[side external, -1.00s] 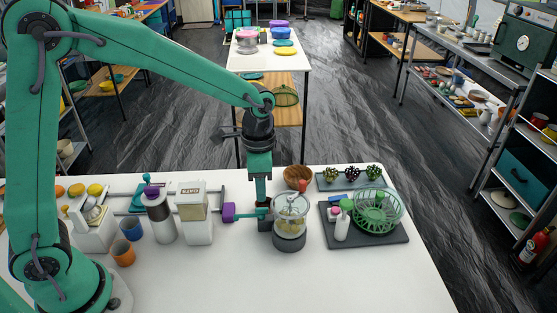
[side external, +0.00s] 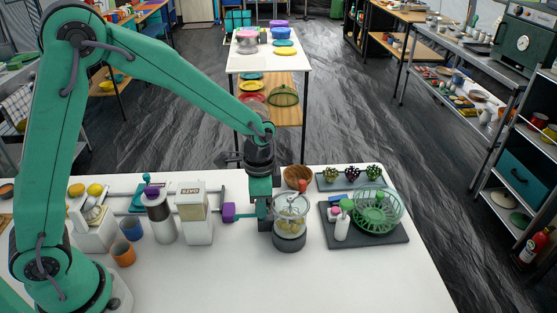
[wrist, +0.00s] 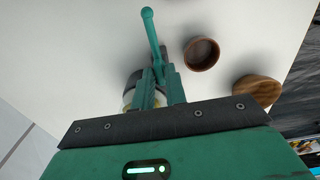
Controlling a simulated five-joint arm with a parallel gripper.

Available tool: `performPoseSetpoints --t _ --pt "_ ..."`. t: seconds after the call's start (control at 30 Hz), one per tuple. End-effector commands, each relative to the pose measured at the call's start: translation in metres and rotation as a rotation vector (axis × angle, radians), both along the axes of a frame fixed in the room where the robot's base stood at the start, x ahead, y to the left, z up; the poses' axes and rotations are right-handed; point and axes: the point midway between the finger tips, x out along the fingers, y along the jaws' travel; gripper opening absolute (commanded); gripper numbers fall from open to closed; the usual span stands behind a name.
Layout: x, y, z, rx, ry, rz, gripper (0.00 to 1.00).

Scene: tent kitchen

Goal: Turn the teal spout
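The teal spout (wrist: 153,40) is a thin bar with a rounded end. It runs up the wrist view from between the fingers of my gripper (wrist: 160,85). In the side view the spout (side external: 244,214) points left from the clear jar (side external: 291,211) with a dark base. My gripper (side external: 264,222) is low beside the jar's left side, pointing down. Its two fingers are apart, one on each side of the spout. I cannot tell whether either touches it. The jar is partly hidden behind the fingers in the wrist view.
The oats dispenser (side external: 194,215) with a purple knob (side external: 228,212) stands to the left, close to the spout's end. A wooden bowl (side external: 297,176) is behind the jar. A dark tray (side external: 392,235) with a green basket (side external: 378,209) is to the right. The front counter is clear.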

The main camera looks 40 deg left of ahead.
Motion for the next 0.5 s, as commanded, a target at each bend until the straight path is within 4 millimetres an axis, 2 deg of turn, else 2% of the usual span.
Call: performPoseSetpoints --t 0.07,0.5 --pt "0.0000 0.0000 0.0002 0.000 0.000 0.000 0.00" --pt "0.0001 -0.0001 0.0005 0.000 0.000 -0.019 0.00"
